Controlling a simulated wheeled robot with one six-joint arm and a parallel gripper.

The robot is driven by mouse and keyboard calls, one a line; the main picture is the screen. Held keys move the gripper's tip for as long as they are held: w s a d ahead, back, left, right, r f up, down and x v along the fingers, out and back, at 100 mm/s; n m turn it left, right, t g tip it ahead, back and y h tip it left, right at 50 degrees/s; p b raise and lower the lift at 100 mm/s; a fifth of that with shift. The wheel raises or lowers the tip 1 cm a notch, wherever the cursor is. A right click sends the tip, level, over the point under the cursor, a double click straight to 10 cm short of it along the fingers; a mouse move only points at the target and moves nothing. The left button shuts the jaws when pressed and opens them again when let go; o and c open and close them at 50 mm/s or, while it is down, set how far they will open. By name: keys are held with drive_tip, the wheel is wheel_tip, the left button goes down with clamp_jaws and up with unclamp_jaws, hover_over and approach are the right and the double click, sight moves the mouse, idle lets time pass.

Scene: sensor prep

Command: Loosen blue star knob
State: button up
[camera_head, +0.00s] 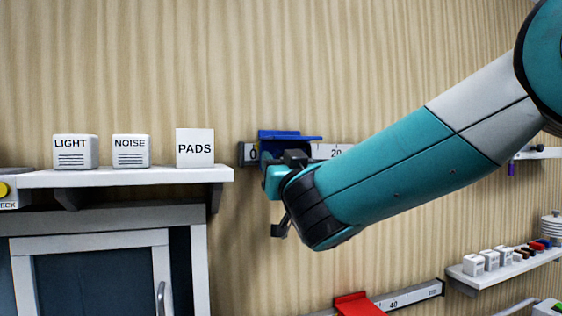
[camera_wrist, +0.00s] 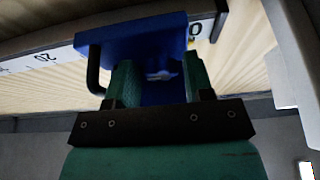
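A blue carriage (camera_head: 285,135) sits on the upper white ruler rail (camera_head: 318,151), near its 0 mark. My gripper (camera_head: 275,172) is right at the carriage in the head view, and my wrist and forearm cover much of it. In the wrist view the carriage (camera_wrist: 130,40) lies across the rail (camera_wrist: 45,65). My gripper's two teal fingers (camera_wrist: 160,83) stand apart there, with dark blue filling the space between them. I cannot make out the star knob's shape or whether the fingers press on it.
A white shelf (camera_head: 130,178) with LIGHT, NOISE and PADS blocks is left of the rail, above a cabinet (camera_head: 90,270). A lower rail (camera_head: 410,295) bears a red carriage (camera_head: 357,305). Another shelf (camera_head: 500,270) with small items is at right.

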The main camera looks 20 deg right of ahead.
drive_tip(key=c, duration=0.6)
drive_tip(key=n+y, duration=0.1)
drive_tip(key=n, duration=0.2)
drive_tip(key=n+g+y, duration=0.1)
drive_tip(key=n+y, duration=0.1)
drive_tip(key=n, duration=0.1)
drive_tip(key=n+y, duration=0.2)
drive_tip(key=n, duration=0.2)
drive_tip(key=shift+d+p, duration=0.25)
drive_tip(key=shift+p, duration=0.15)
drive_tip(key=shift+r+n+g, duration=0.1)
drive_tip(key=shift+n+g, duration=0.2)
drive_tip(key=shift+n, duration=0.1)
